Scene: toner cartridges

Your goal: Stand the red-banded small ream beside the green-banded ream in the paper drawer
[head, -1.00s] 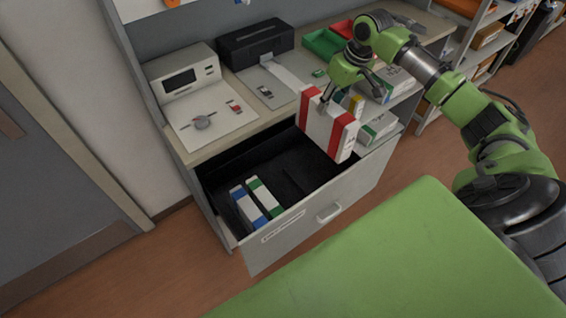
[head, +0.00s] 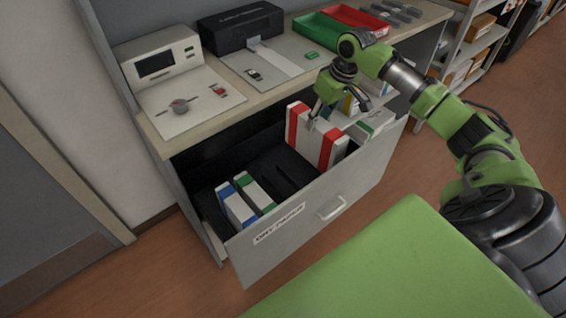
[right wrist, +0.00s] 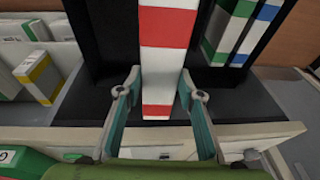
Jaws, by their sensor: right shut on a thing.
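The red-banded ream (head: 318,140) is white with two red bands. My right gripper (head: 322,112) is shut on its upper part and holds it upright at the right part of the open paper drawer (head: 300,222). Its lower end is at the drawer's front panel; I cannot tell whether it touches the floor. In the right wrist view the ream (right wrist: 168,62) stands between the two fingers (right wrist: 160,100). The green-banded ream (head: 255,190) stands in the drawer's left part, with a gap of dark floor to the red-banded one. It also shows in the right wrist view (right wrist: 228,32). My left gripper is out of view.
A blue-banded ream (head: 236,206) stands left of the green-banded one. More boxes (head: 372,124) sit on the shelf right of the drawer. The counter above holds a black printer (head: 240,28), a green tray (head: 320,30) and a red tray (head: 356,18).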

